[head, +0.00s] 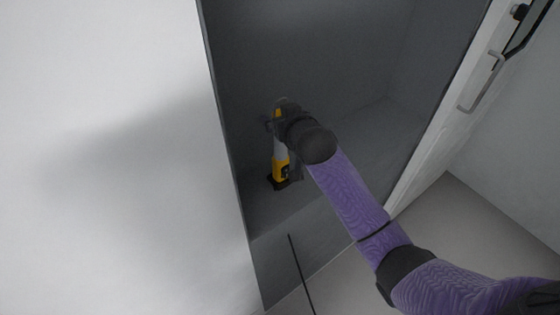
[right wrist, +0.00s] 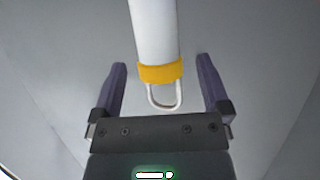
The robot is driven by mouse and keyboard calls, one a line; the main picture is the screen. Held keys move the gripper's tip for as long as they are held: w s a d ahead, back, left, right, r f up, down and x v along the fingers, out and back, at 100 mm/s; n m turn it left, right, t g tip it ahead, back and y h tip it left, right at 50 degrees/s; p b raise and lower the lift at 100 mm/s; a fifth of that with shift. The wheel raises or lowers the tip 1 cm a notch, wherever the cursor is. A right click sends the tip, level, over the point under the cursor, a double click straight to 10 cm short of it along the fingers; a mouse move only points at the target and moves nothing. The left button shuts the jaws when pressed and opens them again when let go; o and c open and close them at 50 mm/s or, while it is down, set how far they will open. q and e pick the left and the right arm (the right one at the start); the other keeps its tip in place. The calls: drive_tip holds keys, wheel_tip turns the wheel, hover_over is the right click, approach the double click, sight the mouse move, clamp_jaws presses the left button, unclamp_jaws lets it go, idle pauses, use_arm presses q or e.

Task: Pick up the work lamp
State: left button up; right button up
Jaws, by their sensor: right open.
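The work lamp (head: 281,160) stands upright inside a dark grey recess in the head view. It has a yellow body, a pale tube and a dark foot. My right gripper (head: 275,120) is at the lamp's upper part, and the wrist hides some of it. In the right wrist view the lamp's white tube (right wrist: 154,35), yellow collar and metal loop lie between the two fingers of my right gripper (right wrist: 161,75). The fingers are wide apart, with a gap on each side of the tube. My left gripper is not in view.
A pale wall or panel (head: 110,150) borders the recess on the left. A white door edge with a metal handle (head: 484,82) stands on the right. The recess floor (head: 375,130) right of the lamp is clear. A thin dark line (head: 301,272) shows at the lower front.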

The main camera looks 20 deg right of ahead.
drive_tip(key=x, duration=0.3)
drive_tip(key=shift+w+f+b, duration=0.1)
drive_tip(key=shift+w+b, duration=0.05)
drive_tip(key=shift+b, duration=0.2)
clamp_jaws()
idle(0.4)
idle(0.6)
